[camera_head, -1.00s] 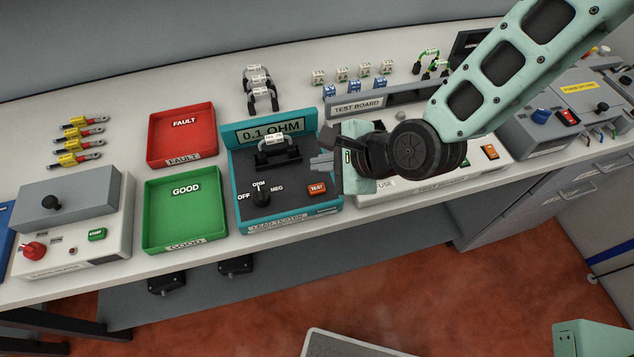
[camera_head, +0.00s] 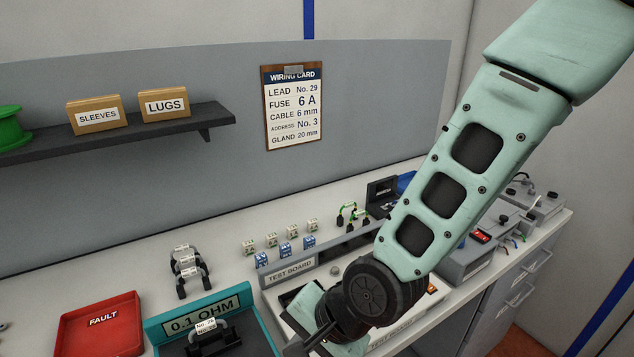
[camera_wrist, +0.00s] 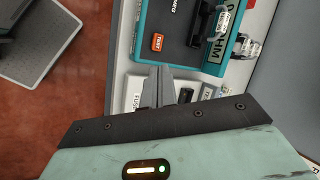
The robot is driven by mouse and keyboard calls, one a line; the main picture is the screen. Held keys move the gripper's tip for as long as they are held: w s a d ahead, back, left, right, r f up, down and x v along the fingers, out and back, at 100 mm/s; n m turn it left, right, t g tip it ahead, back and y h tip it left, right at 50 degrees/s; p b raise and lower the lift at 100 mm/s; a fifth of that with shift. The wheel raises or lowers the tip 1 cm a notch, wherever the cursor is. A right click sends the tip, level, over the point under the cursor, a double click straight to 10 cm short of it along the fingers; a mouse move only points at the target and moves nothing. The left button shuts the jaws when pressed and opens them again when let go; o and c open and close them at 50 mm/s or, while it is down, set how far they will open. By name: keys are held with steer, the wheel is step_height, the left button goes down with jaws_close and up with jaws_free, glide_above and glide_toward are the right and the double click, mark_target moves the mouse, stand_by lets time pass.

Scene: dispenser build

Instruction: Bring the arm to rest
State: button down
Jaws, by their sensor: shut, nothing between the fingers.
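My gripper (camera_wrist: 158,88) is shut and empty in the wrist view, its two grey fingers together. It is above the bench by the front right of the teal lead tester. In the head view my gripper (camera_head: 312,341) is low in the picture, right of the lead tester (camera_head: 262,338); its fingertips are only partly clear there. My pale green arm reaches down from the upper right, over the test board (camera_head: 290,272). A lead sits on top of the tester, under the sign reading 0.1 OHM.
A red FAULT tray (camera_head: 100,325) is at the lower left. Black-ended leads (camera_head: 188,270) stand behind the tester. Small blue and white blocks (camera_head: 285,249) are behind the test board. A shelf (camera_head: 130,130) and a wiring card (camera_head: 292,108) are on the back panel.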

steer(key=s+d+r+n+g+h+b, duration=0.1)
steer(key=s+d+r+n, duration=0.3)
steer(key=d, duration=0.4)
steer(key=s+d+r+n+h+b, duration=0.1)
steer(key=s+d+r+n+h, duration=0.3)
steer(key=d+n, duration=0.5)
steer(key=shift+s+d+r+n+g+h, duration=0.2)
steer(key=shift+s+n+g+h, duration=0.15)
steer(key=shift+s, duration=0.5)
stand_by(1.4)
